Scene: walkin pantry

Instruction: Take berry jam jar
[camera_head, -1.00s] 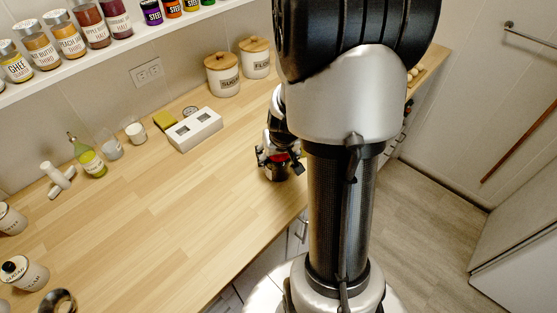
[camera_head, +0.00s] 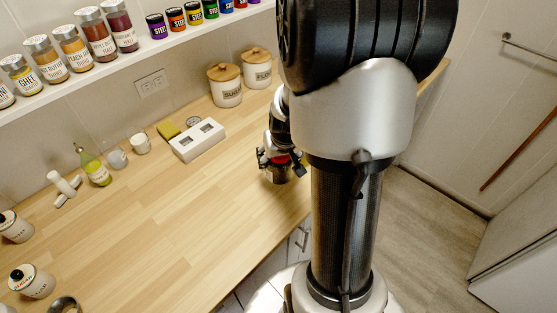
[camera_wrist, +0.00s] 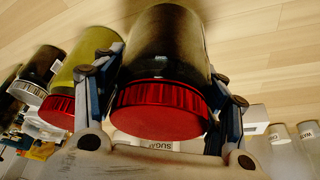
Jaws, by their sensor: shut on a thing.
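A dark glass jar with a red lid (camera_wrist: 165,105) fills the middle of the wrist view. Its label is not readable, so I cannot confirm that it is the berry jam. My gripper (camera_wrist: 172,88) is shut on it, with one finger at each side near the lid. In the head view, my gripper (camera_head: 279,159) is low over the wooden counter, near its front edge. The dark jar (camera_head: 281,174) shows just below the fingers, partly hidden by them. I cannot tell whether it touches the counter.
A yellow-green jar with a red lid (camera_wrist: 80,80) is close beside my left finger in the wrist view. The counter's middle (camera_head: 170,210) is clear.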

